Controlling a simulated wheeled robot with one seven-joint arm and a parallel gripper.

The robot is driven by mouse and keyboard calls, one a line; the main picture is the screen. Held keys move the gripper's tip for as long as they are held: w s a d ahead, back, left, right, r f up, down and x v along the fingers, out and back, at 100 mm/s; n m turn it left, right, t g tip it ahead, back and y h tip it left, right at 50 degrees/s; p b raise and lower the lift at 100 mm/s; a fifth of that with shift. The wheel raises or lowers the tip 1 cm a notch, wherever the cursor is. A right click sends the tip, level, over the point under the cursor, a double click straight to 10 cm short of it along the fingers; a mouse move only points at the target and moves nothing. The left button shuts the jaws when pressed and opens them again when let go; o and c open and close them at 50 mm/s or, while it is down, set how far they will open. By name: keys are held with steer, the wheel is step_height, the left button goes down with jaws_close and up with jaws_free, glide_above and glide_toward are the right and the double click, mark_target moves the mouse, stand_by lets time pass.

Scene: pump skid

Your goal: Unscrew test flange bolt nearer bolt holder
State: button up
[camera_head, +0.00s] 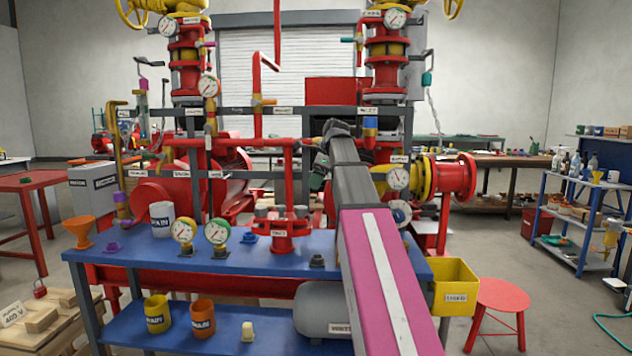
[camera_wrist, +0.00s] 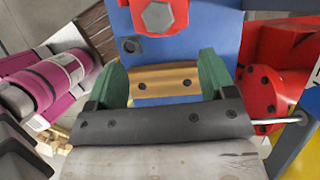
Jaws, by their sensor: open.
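The red test flange (camera_head: 283,238) stands on the blue bench, labelled, with grey bolt heads along its top. In the wrist view, part of a red flange plate (camera_wrist: 177,8) with one grey hex bolt head (camera_wrist: 158,16) shows at the top edge. A small dark fitting (camera_head: 317,262) sits on the bench to the flange's right; I cannot tell whether it is the bolt holder. My gripper (camera_wrist: 163,64) has its green fingers spread with nothing between them.
The blue bench (camera_head: 140,262) also bears two gauges (camera_head: 184,232), a white mug (camera_head: 162,219) and a blue fitting (camera_head: 250,237). Red pipework (camera_head: 256,143) stands behind. A yellow bin (camera_head: 455,287) and red stool (camera_head: 502,298) stand at the right.

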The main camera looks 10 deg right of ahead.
mark_target(303, 208)
steer(key=x, duration=1.1)
steer(key=shift+a+r, duration=0.1)
steer(key=shift+a, duration=0.1)
steer(key=c, duration=1)
steer(key=shift+o, duration=0.9)
steer(key=shift+c, duration=1)
steer(key=n+g, duration=0.1)
steer(key=n, duration=0.2)
steer(key=shift+w, duration=0.1)
steer(key=shift+n+g, duration=0.6)
steer(key=shift+n, duration=0.8)
